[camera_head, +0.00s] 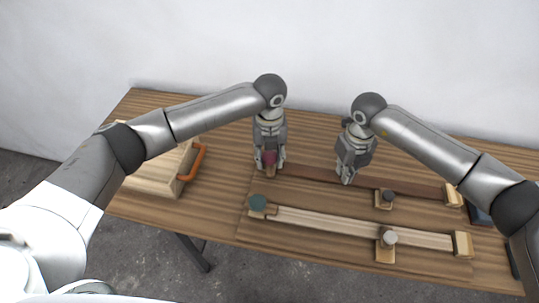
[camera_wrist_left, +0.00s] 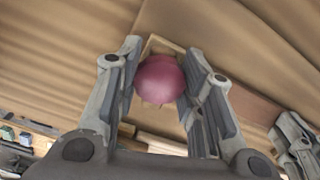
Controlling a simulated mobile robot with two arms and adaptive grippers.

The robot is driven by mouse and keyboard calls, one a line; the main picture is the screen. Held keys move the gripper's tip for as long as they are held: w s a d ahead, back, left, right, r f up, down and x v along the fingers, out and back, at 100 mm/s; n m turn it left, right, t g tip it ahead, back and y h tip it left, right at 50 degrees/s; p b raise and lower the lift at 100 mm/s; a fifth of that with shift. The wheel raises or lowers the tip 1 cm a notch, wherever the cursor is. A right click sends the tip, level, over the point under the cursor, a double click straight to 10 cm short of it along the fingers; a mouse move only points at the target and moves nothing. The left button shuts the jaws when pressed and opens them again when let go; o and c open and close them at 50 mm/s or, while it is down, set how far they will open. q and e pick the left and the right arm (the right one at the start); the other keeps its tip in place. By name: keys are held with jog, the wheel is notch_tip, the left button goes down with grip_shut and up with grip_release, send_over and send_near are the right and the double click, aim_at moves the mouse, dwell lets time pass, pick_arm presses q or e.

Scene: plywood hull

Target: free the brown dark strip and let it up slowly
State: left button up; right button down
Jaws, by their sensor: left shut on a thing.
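The brown dark strip (camera_head: 320,179) lies along the back part of the table, running from my left gripper to a wooden end block (camera_head: 453,195) at the right. A maroon round knob (camera_head: 269,158) sits at its left end. My left gripper (camera_head: 269,168) points down and is shut on this knob; the left wrist view shows the knob (camera_wrist_left: 160,80) between both fingers. My right gripper (camera_head: 347,181) points down at the strip's middle; its fingertips look close to it, but contact and opening are unclear. A dark knob on a wooden block (camera_head: 386,198) stands at the strip, right of my right gripper.
A pale strip (camera_head: 320,222) lies in front, with a teal knob (camera_head: 258,202) at its left end and a grey knob (camera_head: 389,237) on a block. A wooden box (camera_head: 155,178) with an orange handle (camera_head: 195,162) stands left. A dark blue object (camera_head: 479,215) lies right.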

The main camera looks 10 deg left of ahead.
aim_at(270, 155)
pick_arm(q)
jog(key=shift+w+r+m, duration=0.1)
jog(key=shift+r+m, duration=0.05)
jog(key=shift+m, duration=0.95)
pick_arm(e)
jog(key=shift+s+d+f, duration=0.1)
jog(key=shift+f, duration=0.1)
pick_arm(q)
jog(key=o, duration=1.1)
jog(key=shift+r, duration=3.4)
pick_arm(e)
jog(key=shift+r, duration=0.1)
